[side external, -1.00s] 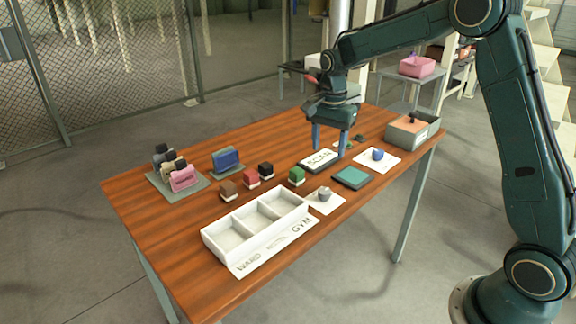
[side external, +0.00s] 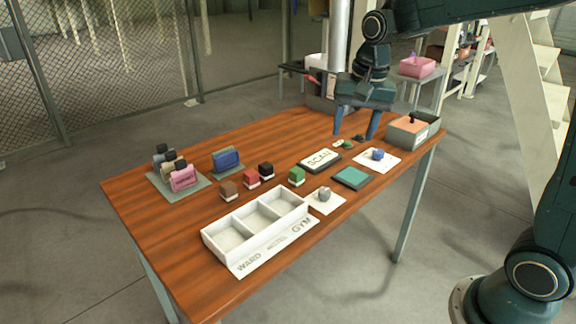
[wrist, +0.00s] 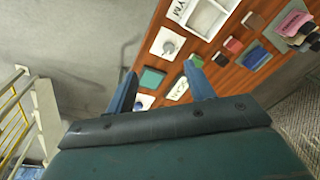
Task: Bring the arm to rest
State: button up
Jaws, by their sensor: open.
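My gripper (side external: 354,136) hangs above the back right part of the wooden table (side external: 165,245), between the SCAN pad (side external: 319,160) and the grey bin (side external: 428,132). Its two blue fingers are spread apart with nothing between them. In the wrist view, my gripper (wrist: 160,85) is also open and empty, with the table slanting away beyond the fingers. The SCAN pad lies flat and bare. Small dark green items (side external: 347,144) lie on the table near the fingers; whether the fingers touch the table I cannot tell.
A white three-compartment tray (side external: 236,243) stands at the front, empty. Small bags (side external: 184,179) stand on a grey mat at left, with a blue bag (side external: 226,160) beside them. Several small blocks (side external: 228,191) stand mid-table. A blue item (side external: 378,154) and a grey item (side external: 324,193) sit on white cards.

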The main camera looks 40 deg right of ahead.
jog(key=s+a+r+n+t, duration=0.1)
jog(key=s+n, duration=0.4)
jog(key=s, duration=0.5)
jog(key=s+a+n+t, duration=0.2)
jog(key=s+n, duration=0.3)
jog(key=s, duration=0.5)
jog(key=shift+s+a+r+t, duration=0.25)
jog(key=shift+a+r+t, duration=0.1)
jog(key=shift+a, duration=0.4)
